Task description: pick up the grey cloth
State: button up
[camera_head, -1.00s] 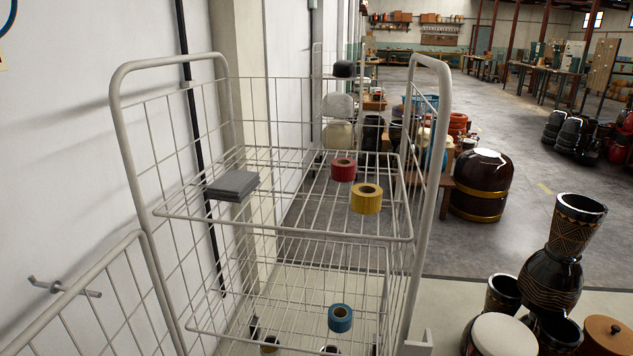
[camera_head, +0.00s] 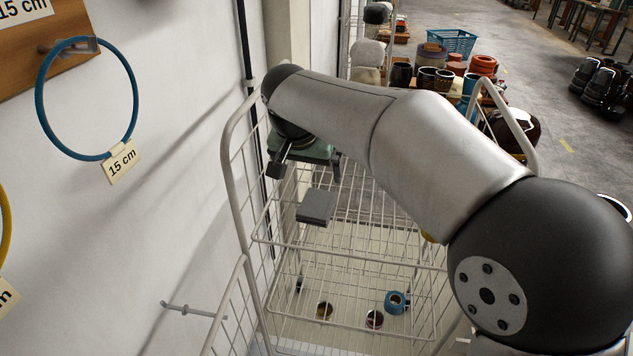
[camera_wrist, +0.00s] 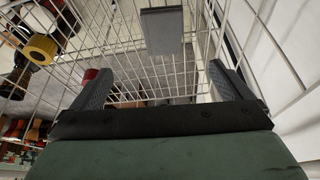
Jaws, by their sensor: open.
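The grey cloth (camera_head: 317,206) is a flat folded rectangle lying on the upper wire shelf of the white cage trolley (camera_head: 230,150), towards its wall side. It also shows in the wrist view (camera_wrist: 162,30), at top centre, beyond the fingertips. My gripper (camera_head: 306,168) is over the shelf, above the cloth in the head view and apart from it. In the wrist view my gripper (camera_wrist: 160,85) has its two dark fingers wide apart, with nothing held between them.
A blue roll (camera_head: 396,302) and two others lie lower. Wire side panels and the white wall (camera_head: 170,180) flank the left. A blue ring (camera_head: 42,112) hangs there.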

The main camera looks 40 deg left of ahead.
jog(key=p, duration=0.2)
send_over(317, 203)
jog(key=s, duration=0.3)
jog(key=f, duration=1)
jog(key=shift+d+f, duration=0.35)
jog(key=shift+d, duration=0.05)
jog(key=shift+w+p+x, duration=0.15)
jog(key=shift+p+x, duration=0.3)
jog(key=shift+x, duration=0.9)
jog(key=shift+w+p+x, duration=0.2)
jog(key=shift+p+x, duration=0.25)
jog(key=shift+x, duration=0.9)
jog(key=shift+r, duration=0.1)
jog(key=c, duration=1.1)
